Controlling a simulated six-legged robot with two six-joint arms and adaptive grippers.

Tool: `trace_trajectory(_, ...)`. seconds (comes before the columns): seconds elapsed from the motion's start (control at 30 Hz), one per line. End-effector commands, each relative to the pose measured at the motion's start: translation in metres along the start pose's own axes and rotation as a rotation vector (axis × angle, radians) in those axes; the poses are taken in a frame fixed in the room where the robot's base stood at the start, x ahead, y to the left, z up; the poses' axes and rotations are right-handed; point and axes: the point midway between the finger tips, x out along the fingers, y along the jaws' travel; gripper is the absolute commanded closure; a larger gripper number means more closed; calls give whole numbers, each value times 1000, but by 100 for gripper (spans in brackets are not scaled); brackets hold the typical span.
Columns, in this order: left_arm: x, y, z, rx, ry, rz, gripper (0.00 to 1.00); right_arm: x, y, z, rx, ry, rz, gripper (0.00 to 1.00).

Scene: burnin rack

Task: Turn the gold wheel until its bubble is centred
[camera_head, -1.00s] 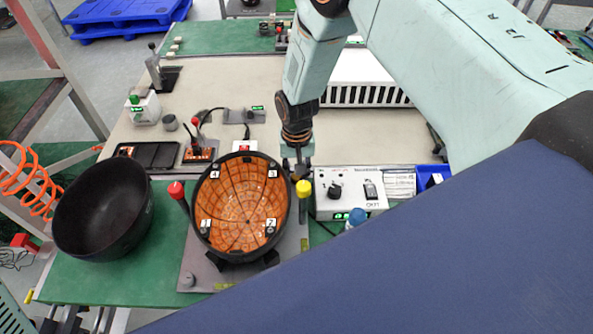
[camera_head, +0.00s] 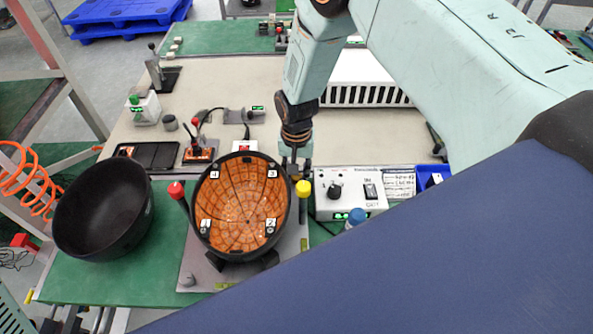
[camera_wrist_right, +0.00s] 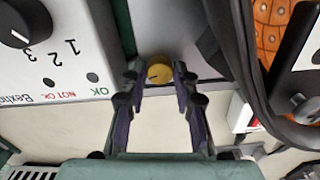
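The gold wheel (camera_head: 303,188) is a small yellow knob at the right edge of a grey plate (camera_head: 197,270) that bears a black-rimmed orange bowl (camera_head: 240,205). My right gripper (camera_head: 297,170) points down just behind the wheel. In the right wrist view the wheel (camera_wrist_right: 159,72) shows between the fingertips (camera_wrist_right: 157,70), with a small gap at its left side; the fingers are open and I cannot tell whether the right one touches. A small yellow-green vial (camera_head: 304,244) sits at the plate's right edge; its bubble is too small to make out. My left gripper is out of view.
A red knob (camera_head: 176,190) stands left of the orange bowl. A black bowl (camera_head: 104,218) stands farther left. A white control box (camera_head: 348,200) with a dial and switch is close right of the wheel, with a blue knob (camera_head: 356,217) in front.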

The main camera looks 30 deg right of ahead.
Motion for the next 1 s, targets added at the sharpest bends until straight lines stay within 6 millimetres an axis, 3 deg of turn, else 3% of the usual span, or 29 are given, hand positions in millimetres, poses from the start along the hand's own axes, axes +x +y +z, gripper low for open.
trace_trajectory(0.2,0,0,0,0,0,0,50,0,0,0,-1,0,0,50)
trace_trajectory(0.77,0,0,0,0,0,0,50,1,1,1,-2,-1,1,50)
trace_trajectory(1.0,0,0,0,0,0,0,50,1,1,0,-110,-1,1,50)
